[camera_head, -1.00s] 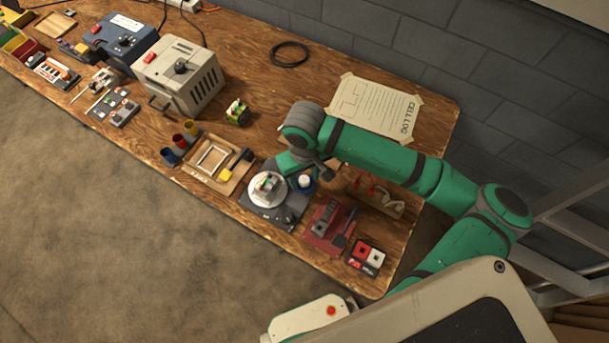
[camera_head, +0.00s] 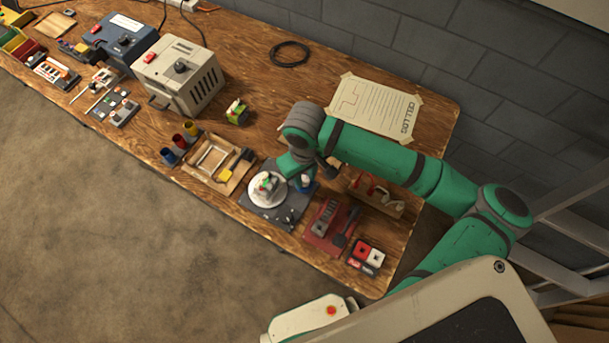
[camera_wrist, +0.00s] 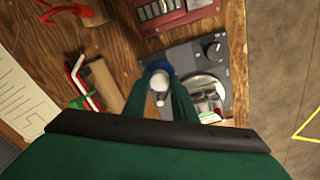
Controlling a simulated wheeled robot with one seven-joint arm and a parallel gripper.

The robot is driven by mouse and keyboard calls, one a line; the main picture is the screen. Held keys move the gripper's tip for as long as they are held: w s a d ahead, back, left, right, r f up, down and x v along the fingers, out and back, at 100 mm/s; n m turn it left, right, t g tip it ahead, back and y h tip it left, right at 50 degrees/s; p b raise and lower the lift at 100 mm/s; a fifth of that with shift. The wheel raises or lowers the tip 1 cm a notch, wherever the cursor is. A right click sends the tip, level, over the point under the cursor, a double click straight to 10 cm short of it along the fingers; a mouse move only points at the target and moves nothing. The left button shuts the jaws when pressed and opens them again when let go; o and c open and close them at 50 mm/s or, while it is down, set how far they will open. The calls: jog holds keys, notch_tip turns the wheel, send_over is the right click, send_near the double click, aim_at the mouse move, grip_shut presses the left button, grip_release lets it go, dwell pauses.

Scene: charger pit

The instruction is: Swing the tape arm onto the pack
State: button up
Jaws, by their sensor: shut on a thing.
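The pack (camera_head: 268,184), a small light block with green and red parts, sits on a round white plate on a dark grey base (camera_head: 287,214). In the wrist view the pack (camera_wrist: 207,101) lies right of my gripper. My gripper (camera_wrist: 160,70) is shut on a white-topped piece with a blue lower part (camera_wrist: 160,84) at the edge of the base. This piece seems to be the end of the tape arm; the rest of the arm is hard to make out. It stands beside the pack, apart from it.
A dark red fixture (camera_head: 327,226) stands right of the base, with red and white blocks (camera_head: 367,255) beyond it. A wooden rack with red-handled tools (camera_head: 375,196) is behind. A wooden tray (camera_head: 216,163) stands left of the base.

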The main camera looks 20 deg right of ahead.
aim_at(305, 179)
jog(key=n, duration=0.6)
jog(key=shift+n, duration=2.3)
jog(key=shift+w, duration=0.1)
jog(key=o, duration=1)
jog(key=shift+o, duration=0.2)
notch_tip(305, 179, up, 11)
jog(key=shift+d+f, duration=0.1)
